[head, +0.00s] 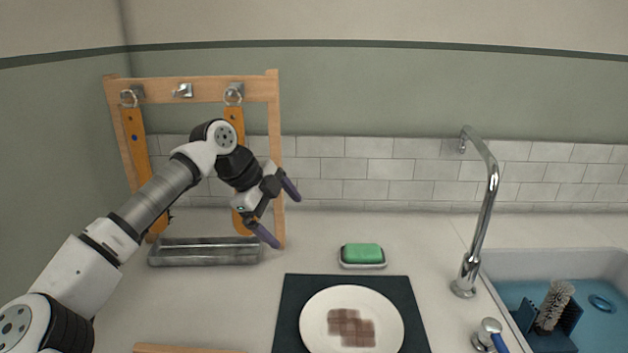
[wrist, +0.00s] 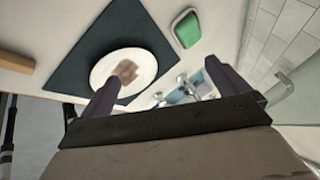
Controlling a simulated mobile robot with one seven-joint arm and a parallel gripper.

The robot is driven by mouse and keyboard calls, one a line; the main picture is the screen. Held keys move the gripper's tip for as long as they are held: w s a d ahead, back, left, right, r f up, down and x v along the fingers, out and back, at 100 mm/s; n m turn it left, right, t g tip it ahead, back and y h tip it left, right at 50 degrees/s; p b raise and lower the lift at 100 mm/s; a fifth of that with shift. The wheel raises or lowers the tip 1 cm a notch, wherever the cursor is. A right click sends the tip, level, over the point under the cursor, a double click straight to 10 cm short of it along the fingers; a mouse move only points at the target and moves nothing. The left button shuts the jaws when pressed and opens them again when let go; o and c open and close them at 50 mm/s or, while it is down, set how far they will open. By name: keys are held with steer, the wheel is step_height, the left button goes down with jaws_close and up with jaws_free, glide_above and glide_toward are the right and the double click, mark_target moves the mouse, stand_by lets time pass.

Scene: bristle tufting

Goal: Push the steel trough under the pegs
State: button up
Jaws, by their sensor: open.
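The steel trough (head: 204,251) is a long, shallow metal tray on the counter at the left in the head view. It lies at the foot of a wooden rack with metal pegs (head: 182,90) on its top bar. Orange straps hang by rings from the left peg and the right peg; the middle peg is bare. My gripper (head: 277,216) is open and empty, in the air at the rack's right post, above and right of the trough's right end. Its two dark fingers also show in the wrist view (wrist: 160,88). The trough is not seen in the wrist view.
A dark mat (head: 291,308) with a brown-stained white plate (head: 388,313) lies at front centre. A green sponge (head: 362,252) sits in a dish behind it. A tap (head: 490,200) and a sink with a brush (head: 554,304) are at right. The counter between trough and sponge is clear.

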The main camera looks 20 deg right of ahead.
steer(key=s+d+r+m+h, duration=0.3)
steer(key=s+d+r+h, duration=0.1)
steer(key=r, duration=0.4)
steer(key=shift+s+d+r+m+g+h+p, duration=0.4)
steer(key=shift+s+d, duration=0.05)
steer(key=shift+d, duration=0.2)
